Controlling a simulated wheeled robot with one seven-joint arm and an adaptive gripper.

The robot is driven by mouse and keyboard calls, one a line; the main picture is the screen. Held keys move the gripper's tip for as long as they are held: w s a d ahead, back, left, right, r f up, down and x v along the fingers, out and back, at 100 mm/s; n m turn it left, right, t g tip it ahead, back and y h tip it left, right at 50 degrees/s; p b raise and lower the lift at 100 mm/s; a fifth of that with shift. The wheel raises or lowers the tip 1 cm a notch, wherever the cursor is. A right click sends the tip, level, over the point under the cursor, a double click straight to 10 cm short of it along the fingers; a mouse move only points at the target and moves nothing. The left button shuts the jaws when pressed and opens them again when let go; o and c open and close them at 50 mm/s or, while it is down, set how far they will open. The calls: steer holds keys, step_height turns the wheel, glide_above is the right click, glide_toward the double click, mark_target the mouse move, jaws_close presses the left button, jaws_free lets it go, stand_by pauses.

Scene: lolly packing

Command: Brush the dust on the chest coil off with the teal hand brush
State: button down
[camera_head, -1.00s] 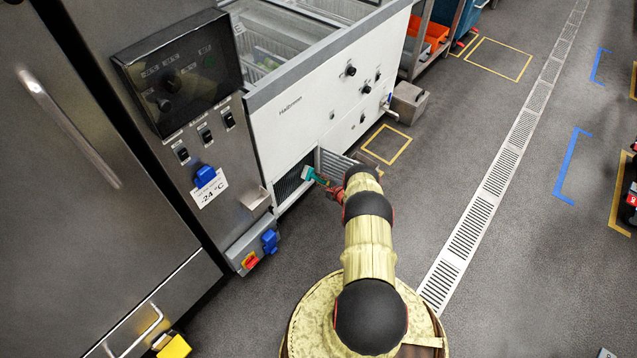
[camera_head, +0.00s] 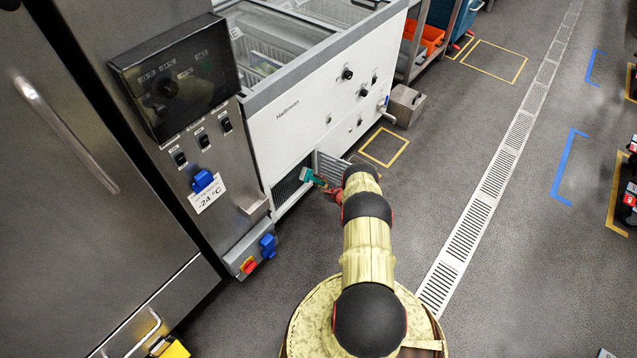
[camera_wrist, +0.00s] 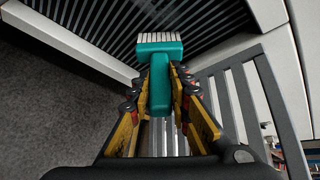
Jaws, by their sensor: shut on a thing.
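The teal hand brush (camera_head: 313,177) shows at the front of the chest freezer (camera_head: 295,110). In the wrist view the brush (camera_wrist: 160,50) has its pale bristles pointing away from me, at the dark finned coil (camera_wrist: 105,25). I cannot tell whether the bristles touch the fins. My gripper (camera_wrist: 160,100) is shut on the brush handle, one finger on each side. In the head view my gripper (camera_head: 333,193) is small and partly hidden by my arm. The coil (camera_head: 287,185) sits in a low opening in the freezer front. Dust on it cannot be made out.
A slatted grille door (camera_head: 331,167) stands open right of the coil; its slats (camera_wrist: 240,100) are close beside my gripper. A steel cabinet with a control panel (camera_head: 178,75) stands left. A grey box (camera_head: 405,104) is beyond.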

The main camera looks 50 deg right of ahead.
steer(key=shift+a, duration=0.1)
steer(key=shift+a+p, duration=0.35)
steer(key=shift+a, duration=0.8)
steer(key=shift+a, duration=0.1)
steer(key=shift+s+a+p, duration=0.1)
steer(key=shift+a+p, duration=0.2)
steer(key=shift+a, duration=0.9)
steer(key=shift+a, duration=0.1)
steer(key=shift+s+a, duration=0.1)
steer(key=shift+a, duration=1)
steer(key=shift+a+p, duration=0.2)
steer(key=shift+p, duration=0.1)
steer(key=shift+s+a, duration=0.1)
steer(key=shift+a, duration=1)
